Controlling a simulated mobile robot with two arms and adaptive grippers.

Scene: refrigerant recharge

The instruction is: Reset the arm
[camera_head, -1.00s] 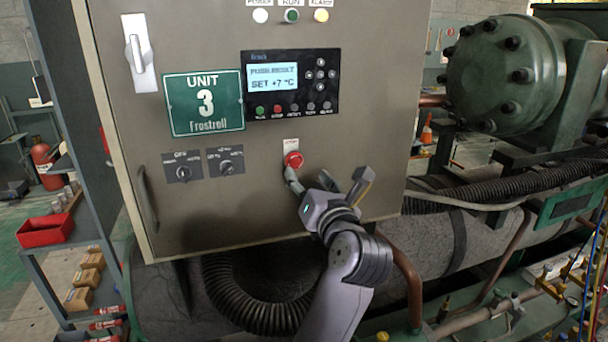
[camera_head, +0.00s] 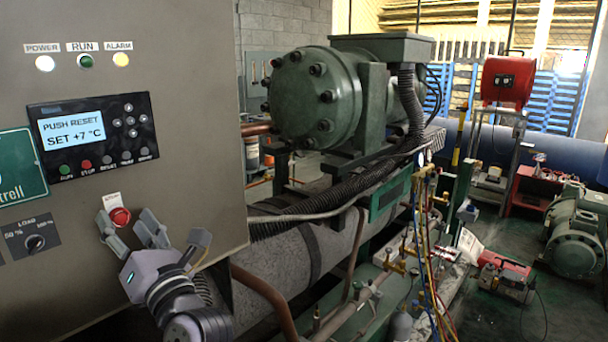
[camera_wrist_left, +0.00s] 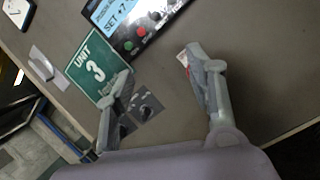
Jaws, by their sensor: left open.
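My left gripper (camera_head: 155,232) is open and empty in front of the grey control cabinet (camera_head: 200,150). One finger is just below the red stop button (camera_head: 120,217); I cannot tell whether it touches. In the left wrist view, the left gripper (camera_wrist_left: 158,75) has its fingers spread before the panel, with the right finger partly covering the red button (camera_wrist_left: 184,60). The controller display (camera_head: 72,129) reads "PUSH RESET" and "SET +7 °C". Small buttons (camera_head: 108,161) line its lower edge. My right gripper is not in view.
A green compressor (camera_head: 310,95) and a ribbed black hose (camera_head: 310,205) lie right of the cabinet. A manifold with hoses (camera_head: 420,240) stands farther right.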

